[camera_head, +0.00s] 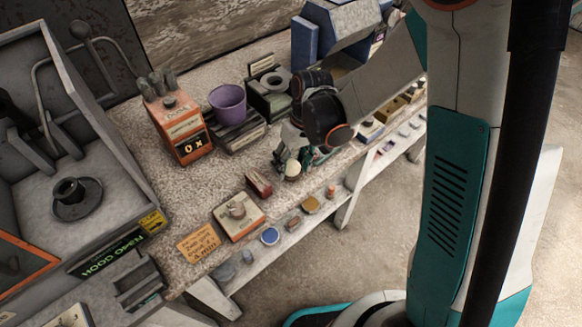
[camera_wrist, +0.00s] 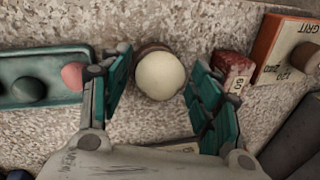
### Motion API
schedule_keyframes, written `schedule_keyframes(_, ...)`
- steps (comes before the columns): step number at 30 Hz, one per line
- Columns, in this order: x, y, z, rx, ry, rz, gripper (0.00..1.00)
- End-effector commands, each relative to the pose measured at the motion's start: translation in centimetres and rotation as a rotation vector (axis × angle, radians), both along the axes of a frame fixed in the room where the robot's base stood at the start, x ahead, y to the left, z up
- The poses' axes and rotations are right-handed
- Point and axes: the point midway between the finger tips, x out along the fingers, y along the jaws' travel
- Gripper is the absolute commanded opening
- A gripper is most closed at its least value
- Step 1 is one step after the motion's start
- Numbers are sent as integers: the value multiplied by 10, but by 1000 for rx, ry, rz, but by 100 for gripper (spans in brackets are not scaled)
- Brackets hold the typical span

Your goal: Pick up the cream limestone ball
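The cream ball (camera_wrist: 161,75) sits between the fingers of my gripper (camera_wrist: 159,62) in the wrist view. A reddish-brown rim, perhaps a small stand, shows just behind the ball. The teal-padded fingers are spread, one on each side, with a narrow gap to the ball on the left and right. In the head view the ball (camera_head: 292,172) shows small and pale below my gripper (camera_head: 291,157), at the bench's front part. The fingers partly hide it there, and I cannot tell its height over the bench from that view.
A green tray (camera_wrist: 50,58) with a dark green ball (camera_wrist: 28,89) and a pink ball (camera_wrist: 73,76) lies left of my fingers. A red block (camera_wrist: 232,66) and an orange-sided GRIT box (camera_wrist: 285,50) lie right. A purple pot (camera_head: 228,104) and orange box (camera_head: 180,128) stand farther back.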

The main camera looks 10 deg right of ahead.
Motion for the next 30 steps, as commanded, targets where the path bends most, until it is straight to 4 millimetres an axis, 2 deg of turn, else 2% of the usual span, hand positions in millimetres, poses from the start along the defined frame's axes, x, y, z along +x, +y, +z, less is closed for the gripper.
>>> schedule_keyframes(1, 0, 0, 0, 0, 0, 0, 38)
schedule_keyframes(4, 0, 0, 0, 0, 0, 0, 15)
schedule_keyframes(5, 0, 0, 0, 0, 0, 0, 14)
schedule_keyframes(14, 0, 0, 1, 0, 0, 0, 13)
schedule_keyframes(19, 0, 0, 10, 0, 0, 0, 13)
schedule_keyframes(23, 0, 0, 28, 0, 0, 0, 13)
schedule_keyframes(26, 0, 0, 49, 0, 0, 0, 13)
schedule_keyframes(30, 0, 0, 88, 0, 0, 0, 13)
